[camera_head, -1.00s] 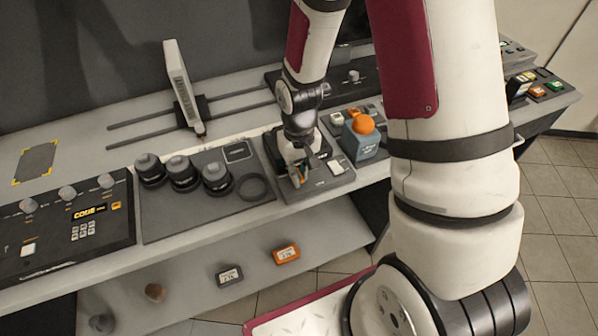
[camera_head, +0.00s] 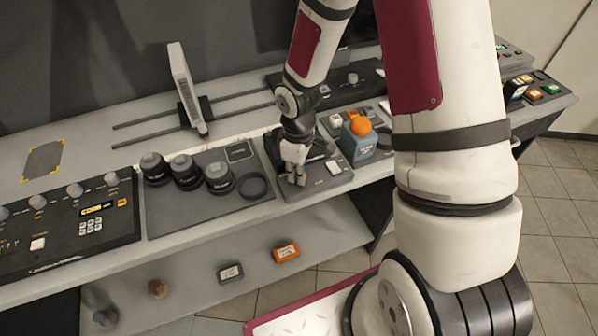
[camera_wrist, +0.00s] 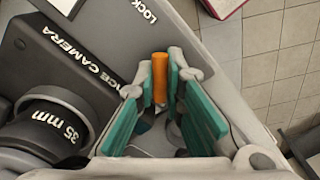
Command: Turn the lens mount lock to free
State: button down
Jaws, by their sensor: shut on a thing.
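The lens mount lock is an orange lever (camera_wrist: 160,78) on the grey mount plate (camera_wrist: 205,38), near the printed word "LOCK", in the wrist view. My gripper (camera_wrist: 162,85) is shut on the lever, with a teal-padded finger on each side. Beside it lies the dark reference camera (camera_wrist: 75,55) with its 35 mm lens (camera_wrist: 48,122). In the head view my gripper (camera_head: 294,178) points down at the mount plate (camera_head: 325,182), and the lever is hidden behind the fingers. The wording at the lever's end positions is only partly readable.
Several dark lenses (camera_head: 186,172) stand on a mat left of the mount plate. A blue box with an orange knob (camera_head: 360,126) stands close to its right. A control panel (camera_head: 65,225) fills the bench's left end. Small boxes lie on the lower shelf (camera_head: 200,255).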

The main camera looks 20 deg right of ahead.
jog(key=n, duration=0.4)
jog(key=shift+n+p, duration=0.3)
jog(key=shift+p, duration=0.1)
jog(key=shift+n+p, duration=0.3)
jog(key=shift+n, duration=1.7)
jog(key=c, duration=1.7)
grip_release()
notch_tip(320, 180, up, 12)
jog(key=shift+r, duration=0.1)
